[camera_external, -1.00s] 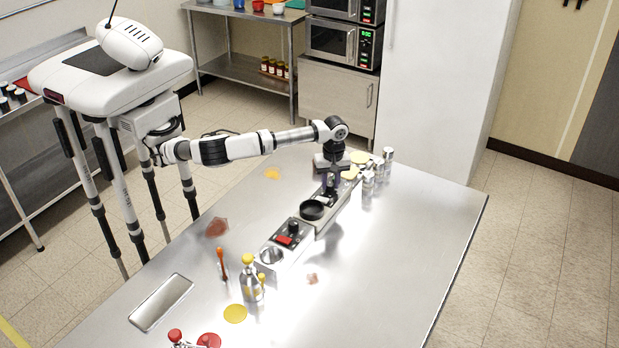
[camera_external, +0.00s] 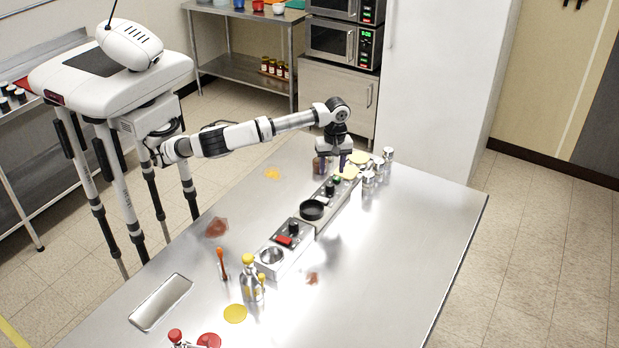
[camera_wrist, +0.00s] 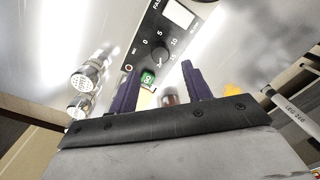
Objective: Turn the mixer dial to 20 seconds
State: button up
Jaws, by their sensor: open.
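The mixer (camera_external: 347,200) is a long low grey unit with a dark panel and a black round pad (camera_external: 312,209). Its dial, a small black knob (camera_external: 330,187), stands beside a green button (camera_external: 336,179). In the wrist view the dial (camera_wrist: 159,55) shows just beyond my fingertips, ringed by printed numbers including 0, 5, 10 and 15. I cannot make out its pointer. The green button also shows in the wrist view (camera_wrist: 148,78), between the fingers. My gripper (camera_external: 332,172) is open and empty, above and behind the dial, apart from it.
Metal-topped shakers (camera_external: 377,168) stand to the right of my gripper. A second unit with a black knob and red switch (camera_external: 285,240) sits in front of the mixer. A yellow-topped bottle (camera_external: 249,278) stands nearer. The table's right side (camera_external: 420,240) is clear.

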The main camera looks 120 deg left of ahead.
aim_at(333, 184)
notch_tip(333, 184, up, 8)
jog(key=shift+w+a+f, duration=0.15)
jog(key=shift+f, duration=0.1)
